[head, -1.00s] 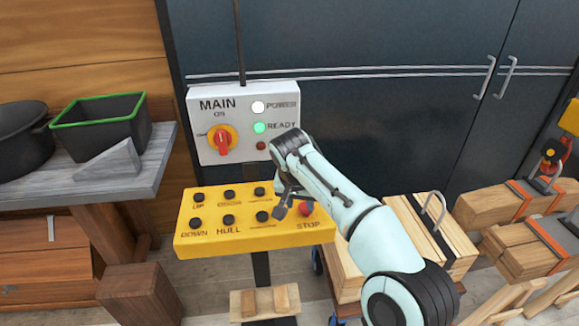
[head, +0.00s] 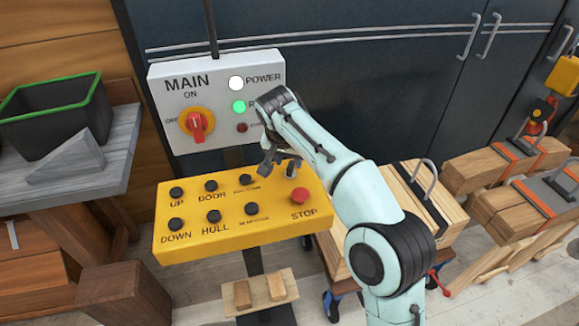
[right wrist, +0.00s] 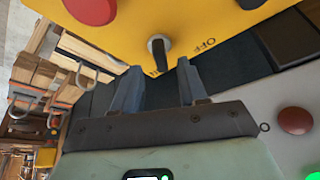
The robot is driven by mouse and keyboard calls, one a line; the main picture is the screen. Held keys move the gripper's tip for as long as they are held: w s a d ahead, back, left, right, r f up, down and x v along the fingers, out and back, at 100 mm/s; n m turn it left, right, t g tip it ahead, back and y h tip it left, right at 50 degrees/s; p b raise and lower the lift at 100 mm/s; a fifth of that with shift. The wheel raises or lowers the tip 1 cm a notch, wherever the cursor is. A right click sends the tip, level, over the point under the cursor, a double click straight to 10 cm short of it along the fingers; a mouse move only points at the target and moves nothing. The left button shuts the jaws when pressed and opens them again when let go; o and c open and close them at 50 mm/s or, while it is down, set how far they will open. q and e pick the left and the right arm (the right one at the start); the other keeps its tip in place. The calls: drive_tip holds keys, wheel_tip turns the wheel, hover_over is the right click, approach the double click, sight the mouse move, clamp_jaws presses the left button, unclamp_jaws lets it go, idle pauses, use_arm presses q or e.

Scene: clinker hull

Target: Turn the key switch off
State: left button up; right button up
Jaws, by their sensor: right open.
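The key switch (right wrist: 159,52) shows in the right wrist view as a dark key in a grey metal collar on the yellow panel (right wrist: 200,25). Upside-down "OFF" lettering stands beside it, and another label is partly hidden by a finger. My right gripper (right wrist: 158,74) is open, with its two fingertips on either side of the key's line and a little short of the panel. I cannot tell whether they touch the key. In the head view my right gripper (head: 279,166) is over the upper right of the yellow panel (head: 178,248) and hides much of that corner. My left gripper is not in view.
The grey MAIN box (head: 165,85) behind carries a red rotary handle (head: 197,124), upright toward ON, and lit white and green lamps. The red STOP button (head: 299,196) lies close below my right gripper. Several black buttons fill the panel's left. Timber (head: 395,215) stands right.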

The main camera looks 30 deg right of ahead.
sight(290, 165)
drive_tip(key=shift+x, duration=1.8)
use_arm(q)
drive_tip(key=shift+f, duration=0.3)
use_arm(e)
clamp_jaws()
